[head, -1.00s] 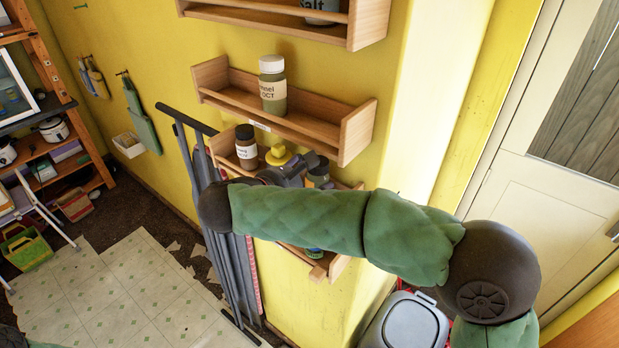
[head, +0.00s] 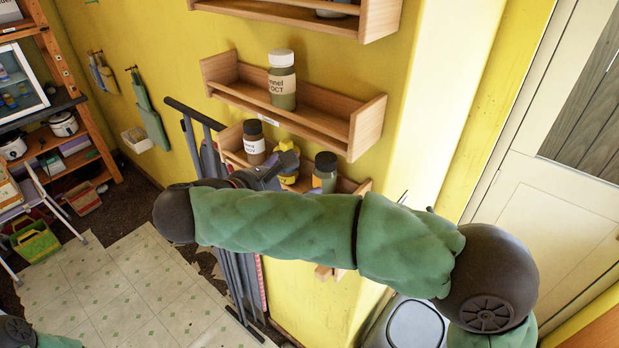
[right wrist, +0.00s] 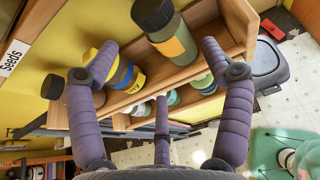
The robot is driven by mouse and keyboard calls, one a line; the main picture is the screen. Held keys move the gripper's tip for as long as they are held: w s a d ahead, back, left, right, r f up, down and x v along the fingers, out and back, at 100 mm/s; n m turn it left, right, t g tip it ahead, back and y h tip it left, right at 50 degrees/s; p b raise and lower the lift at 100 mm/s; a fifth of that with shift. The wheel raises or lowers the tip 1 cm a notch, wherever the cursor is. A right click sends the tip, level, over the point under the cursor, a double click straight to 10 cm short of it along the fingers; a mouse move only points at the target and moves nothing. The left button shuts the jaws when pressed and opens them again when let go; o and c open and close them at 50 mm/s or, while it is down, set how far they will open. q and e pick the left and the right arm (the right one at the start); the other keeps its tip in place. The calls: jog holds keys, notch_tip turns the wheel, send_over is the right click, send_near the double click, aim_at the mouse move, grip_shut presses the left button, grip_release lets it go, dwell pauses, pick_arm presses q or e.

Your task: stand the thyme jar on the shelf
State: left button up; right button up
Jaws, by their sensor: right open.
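My right gripper (head: 262,174) is open, at the front of the lower wall shelf (head: 232,151). In the right wrist view its fingers (right wrist: 160,70) are spread, with the left one overlapping a yellow-lidded jar (right wrist: 124,76). That jar (head: 288,162) stands on the lower shelf, partly hidden by the gripper. No thyme label is readable. My left gripper is out of view.
A white-lidded jar marked "...nel OCT" (head: 282,82) stands on the shelf above (head: 320,117). Another shelf (head: 290,12) is higher up. Folded grey frames (head: 236,285) lean below left. A grey bin (head: 415,325) stands at the lower right.

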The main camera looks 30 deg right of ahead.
jog(key=shift+v, duration=2.15)
